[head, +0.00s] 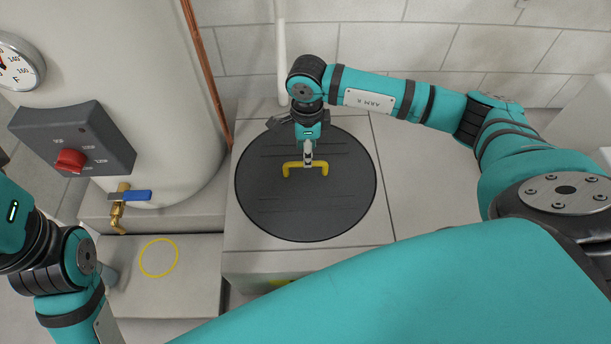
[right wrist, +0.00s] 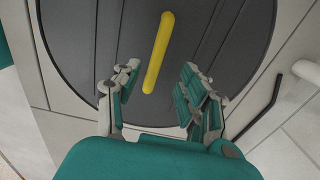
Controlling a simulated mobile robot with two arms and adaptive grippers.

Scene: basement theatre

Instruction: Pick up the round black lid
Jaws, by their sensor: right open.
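The round black lid (head: 320,215) lies flat on the grey block at the middle of the head view. A yellow bar handle (head: 320,168) stands on it. My right gripper (head: 308,160) points down over the handle. In the right wrist view, the lid (right wrist: 90,30) fills much of the background. My right gripper (right wrist: 160,78) is open there, with the handle (right wrist: 158,50) lined up between its fingers. I cannot tell how far the fingertips are above the handle. My left arm shows at the left edge of the head view, but its fingers are out of view.
A large pale tank (head: 120,70) with a grey control box (head: 75,140), a blue-handled brass tap (head: 130,196) and a copper pipe (head: 206,75) stands at left. A yellow ring (head: 159,258) marks the lower ledge. A tiled wall (head: 440,40) lies behind.

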